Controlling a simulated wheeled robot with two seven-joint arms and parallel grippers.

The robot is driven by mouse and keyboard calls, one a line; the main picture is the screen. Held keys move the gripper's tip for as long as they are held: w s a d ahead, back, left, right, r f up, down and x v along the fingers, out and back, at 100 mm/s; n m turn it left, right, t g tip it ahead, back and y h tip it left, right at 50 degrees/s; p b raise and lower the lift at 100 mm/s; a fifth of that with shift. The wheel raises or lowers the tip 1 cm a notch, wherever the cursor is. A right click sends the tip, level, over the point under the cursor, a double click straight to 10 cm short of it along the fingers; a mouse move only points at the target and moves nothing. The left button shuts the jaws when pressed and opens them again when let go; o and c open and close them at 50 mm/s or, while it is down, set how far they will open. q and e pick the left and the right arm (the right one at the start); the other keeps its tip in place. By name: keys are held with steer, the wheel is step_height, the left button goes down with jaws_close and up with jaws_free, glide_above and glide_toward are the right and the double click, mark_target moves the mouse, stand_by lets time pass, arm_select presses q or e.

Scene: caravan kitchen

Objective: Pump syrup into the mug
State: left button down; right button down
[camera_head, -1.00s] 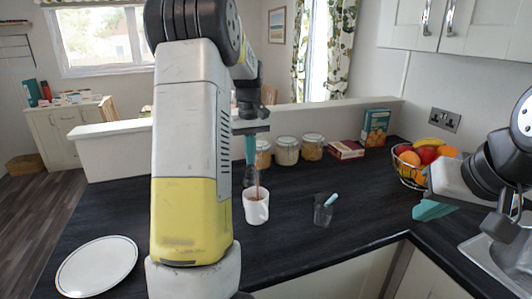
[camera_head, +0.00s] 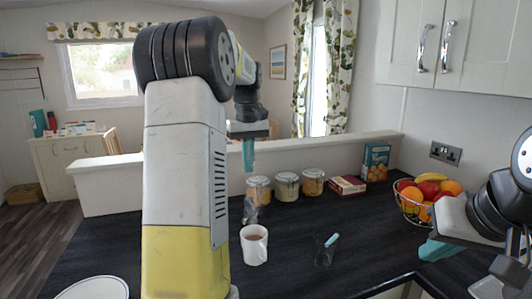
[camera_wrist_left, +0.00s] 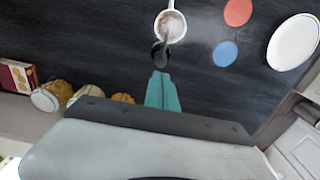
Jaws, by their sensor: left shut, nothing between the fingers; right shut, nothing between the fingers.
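The white mug (camera_head: 254,246) stands upright on the dark counter with reddish-brown liquid inside. It also shows in the left wrist view (camera_wrist_left: 159,27). The dark syrup pump bottle (camera_head: 250,212) stands just behind the mug; its spout reaches over the mug in the left wrist view (camera_wrist_left: 160,54). My left gripper (camera_head: 248,168) is shut and empty, pointing down above the pump with a gap between. Its teal fingers also show in the left wrist view (camera_wrist_left: 162,78). My right gripper (camera_head: 428,250) is shut and empty, over the counter at the right.
A dark see-through cup (camera_head: 323,254) with a light blue stick stands right of the mug. Jars (camera_head: 286,187), a red box (camera_head: 348,185) and a carton (camera_head: 376,160) line the back. A fruit basket (camera_head: 415,212) is right. Red (camera_wrist_left: 238,12) and blue discs (camera_wrist_left: 225,54) lie near a plate (camera_wrist_left: 294,42).

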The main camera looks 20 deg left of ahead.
mark_target(249, 199)
arm_select(q)
steer(key=shift+r, duration=1.75)
steer(key=shift+a+r, duration=0.1)
steer(key=shift+r, duration=0.8)
step_height(249, 199, down, 14)
steer(key=shift+f, duration=0.1)
